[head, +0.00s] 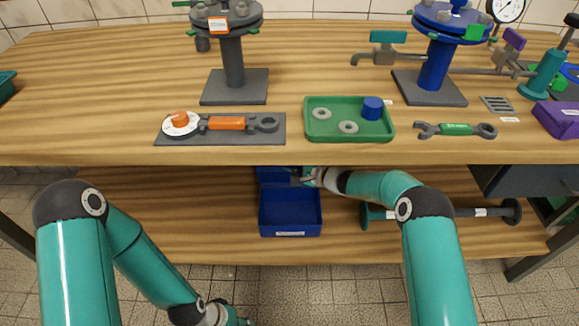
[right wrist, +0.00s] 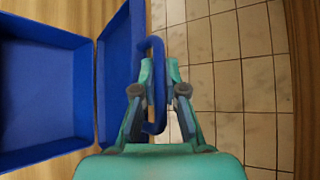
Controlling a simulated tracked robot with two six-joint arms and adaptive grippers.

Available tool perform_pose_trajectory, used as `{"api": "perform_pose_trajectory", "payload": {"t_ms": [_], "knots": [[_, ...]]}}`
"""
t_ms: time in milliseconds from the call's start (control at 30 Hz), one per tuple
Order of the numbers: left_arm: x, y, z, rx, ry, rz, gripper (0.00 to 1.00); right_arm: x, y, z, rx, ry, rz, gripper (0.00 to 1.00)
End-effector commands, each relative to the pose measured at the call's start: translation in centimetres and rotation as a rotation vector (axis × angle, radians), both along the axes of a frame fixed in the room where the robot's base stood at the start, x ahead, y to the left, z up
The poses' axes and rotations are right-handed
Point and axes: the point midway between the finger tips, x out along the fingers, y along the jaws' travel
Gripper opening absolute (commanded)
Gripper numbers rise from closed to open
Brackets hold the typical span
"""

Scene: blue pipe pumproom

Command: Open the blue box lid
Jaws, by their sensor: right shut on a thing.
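The blue box (head: 290,232) stands on the lower shelf under the workbench. Its inside is visible from above, and in the right wrist view the open box (right wrist: 40,100) fills the left side. The blue lid (head: 272,176) stands raised at the back of the box; it also shows in the right wrist view (right wrist: 117,75). My right gripper (head: 306,177) is at the lid, shut on its blue handle (right wrist: 157,50). My left gripper (head: 235,320) is low at the bottom edge, away from the box and partly cut off; its fingers are unclear.
The bench top (head: 330,150) overhangs the shelf and box closely. A pipe with flanged ends (head: 450,213) lies on the shelf to the right. A green tray (head: 348,136), a wrench (head: 455,130) and pipe stands are on the bench top. The shelf left of the box is clear.

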Motion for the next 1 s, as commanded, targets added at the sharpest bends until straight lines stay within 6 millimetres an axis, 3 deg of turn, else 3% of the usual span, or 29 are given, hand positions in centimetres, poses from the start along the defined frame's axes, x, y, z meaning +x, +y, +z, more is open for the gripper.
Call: {"api": "perform_pose_trajectory", "payload": {"t_ms": [900,933,1000], "knots": [[0.01,0.01,0.01,0.0,0.0,0.0,0.4,0.01,0.13,0.09,0.001,-0.001,0.002,0.0],[0.01,0.01,0.01,0.0,0.0,0.0,0.4,0.01,0.13,0.09,0.001,-0.001,0.002,0.12],[0.01,0.01,0.01,0.0,0.0,0.0,0.4,0.01,0.13,0.09,0.001,-0.001,0.002,0.24]]}}
